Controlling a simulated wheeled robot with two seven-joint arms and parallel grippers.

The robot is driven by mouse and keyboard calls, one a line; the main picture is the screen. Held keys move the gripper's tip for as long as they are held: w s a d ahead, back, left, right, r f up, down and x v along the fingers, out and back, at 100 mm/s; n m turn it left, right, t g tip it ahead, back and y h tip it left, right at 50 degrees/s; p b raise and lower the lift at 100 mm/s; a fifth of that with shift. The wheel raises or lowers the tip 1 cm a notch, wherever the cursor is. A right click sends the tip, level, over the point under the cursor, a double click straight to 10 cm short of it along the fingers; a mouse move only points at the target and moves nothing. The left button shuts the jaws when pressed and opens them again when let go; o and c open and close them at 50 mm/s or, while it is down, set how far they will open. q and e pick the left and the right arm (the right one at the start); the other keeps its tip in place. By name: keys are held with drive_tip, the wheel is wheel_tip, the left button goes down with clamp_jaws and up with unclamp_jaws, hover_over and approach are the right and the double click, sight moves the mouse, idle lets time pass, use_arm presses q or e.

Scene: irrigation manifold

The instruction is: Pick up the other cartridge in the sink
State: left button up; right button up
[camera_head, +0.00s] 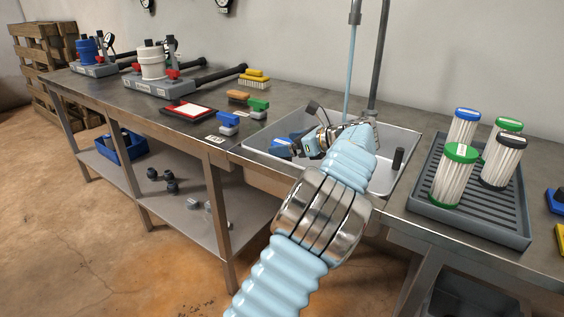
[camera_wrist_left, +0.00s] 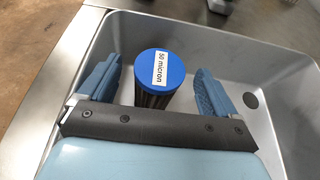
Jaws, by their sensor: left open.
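The cartridge (camera_wrist_left: 161,68) in the sink has a round blue cap with a white "50 micron" label and a dark body below, seen from above in the left wrist view. My left gripper (camera_wrist_left: 158,74) is open, with one blue-grey finger on each side of the cartridge and a visible gap to both. In the head view my left gripper (camera_head: 298,143) reaches down into the metal sink (camera_head: 408,143), beside a bright blue part that is largely covered by the hand. The sink also shows in the left wrist view (camera_wrist_left: 235,45). My right gripper is out of view.
A grey ribbed tray (camera_head: 470,222) right of the sink holds several upright white cartridges with green, blue and black caps. Left of the sink are brushes (camera_head: 258,104) and a red-framed sheet (camera_head: 188,110).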

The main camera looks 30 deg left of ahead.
use_arm(q)
drive_tip(key=x, duration=0.2)
drive_tip(key=shift+a+f, duration=0.15)
drive_tip(key=shift+a, duration=0.05)
drive_tip(key=c, duration=1.5)
